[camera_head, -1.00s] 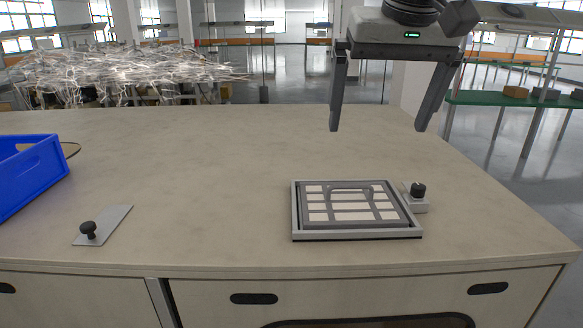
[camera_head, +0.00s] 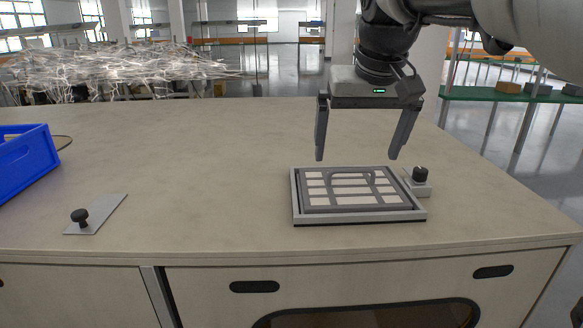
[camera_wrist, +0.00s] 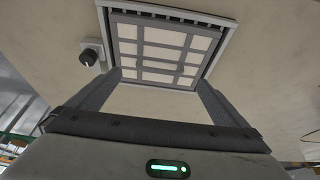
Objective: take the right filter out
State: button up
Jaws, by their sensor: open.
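The filter (camera_head: 338,189) is a grey square frame with pale panels and a raised grey handle (camera_head: 350,174). It sits in a light grey tray-like holder (camera_head: 360,217) on the bench, at right of centre in the head view. The wrist view also shows the filter (camera_wrist: 165,50) in its holder (camera_wrist: 104,22), beyond the fingertips. My gripper (camera_head: 355,158) is open and empty, above the back part of the filter and apart from it. In the wrist view its two fingers (camera_wrist: 157,80) spread to either side. Only one filter is in view.
A black knob (camera_head: 420,175) on a small grey block stands at the holder's right. A metal plate with a black knob (camera_head: 81,216) lies at left. A blue crate (camera_head: 25,165) stands at the far left. The bench (camera_head: 210,160) between is clear.

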aim_at(351, 187)
jog(key=b+x, duration=0.1)
jog(key=x, duration=0.4)
jog(key=shift+f, duration=0.15)
jog(key=c, duration=1.5)
